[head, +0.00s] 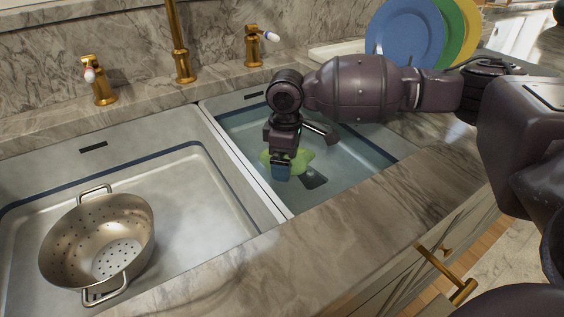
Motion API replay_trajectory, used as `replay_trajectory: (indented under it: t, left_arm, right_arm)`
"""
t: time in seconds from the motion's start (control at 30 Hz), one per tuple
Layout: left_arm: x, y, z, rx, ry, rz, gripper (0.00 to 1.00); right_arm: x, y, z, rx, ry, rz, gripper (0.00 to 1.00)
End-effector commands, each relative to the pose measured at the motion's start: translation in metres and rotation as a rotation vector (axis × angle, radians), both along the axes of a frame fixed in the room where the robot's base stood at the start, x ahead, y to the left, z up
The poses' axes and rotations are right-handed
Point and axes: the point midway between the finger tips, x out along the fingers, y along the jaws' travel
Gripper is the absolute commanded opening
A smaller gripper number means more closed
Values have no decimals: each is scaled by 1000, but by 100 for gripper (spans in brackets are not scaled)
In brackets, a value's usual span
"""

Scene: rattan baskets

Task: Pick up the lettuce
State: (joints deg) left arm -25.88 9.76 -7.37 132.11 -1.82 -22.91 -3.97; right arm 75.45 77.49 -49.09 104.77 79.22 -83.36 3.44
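The green lettuce (303,158) is in the right sink basin, which looks filled with water. My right arm reaches in from the right, and my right gripper (281,172) points down at the lettuce and covers part of it. The fingertips overlap the lettuce's near left side in the picture. Whether they touch or hold it, and whether they are open or shut, I cannot tell. My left gripper is not in view.
A metal colander (98,243) stands in the left basin (190,215). A divider (243,163) separates the basins. Gold taps (180,60) stand behind. Blue, green and yellow plates (403,35) stand at the back right. The marble counter edge (330,232) is clear in front.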

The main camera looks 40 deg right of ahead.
Motion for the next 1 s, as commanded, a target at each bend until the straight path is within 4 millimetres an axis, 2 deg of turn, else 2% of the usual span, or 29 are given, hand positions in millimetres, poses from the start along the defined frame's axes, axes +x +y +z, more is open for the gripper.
replay_trajectory:
  t: [0.03,0.07,0.3,0.37,0.6,0.67,0.87,1.0]
  left_arm:
    - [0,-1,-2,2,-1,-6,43]
    - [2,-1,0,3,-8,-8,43]
    - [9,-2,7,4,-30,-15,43]
    - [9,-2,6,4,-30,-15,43]
    - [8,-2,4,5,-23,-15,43]
    - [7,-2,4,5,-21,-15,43]
    - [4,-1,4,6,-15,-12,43]
    - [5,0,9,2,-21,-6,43]
  right_arm:
    - [-1,0,-11,-1,7,0,100]
    - [-1,0,-12,0,5,0,100]
    - [0,0,-9,0,-4,0,100]
    - [0,0,-9,1,-3,0,92]
    - [0,0,-9,1,-2,0,56]
    - [0,0,-9,1,-2,0,49]
    - [0,0,-8,1,-2,0,48]
    - [1,0,8,1,-9,-1,48]
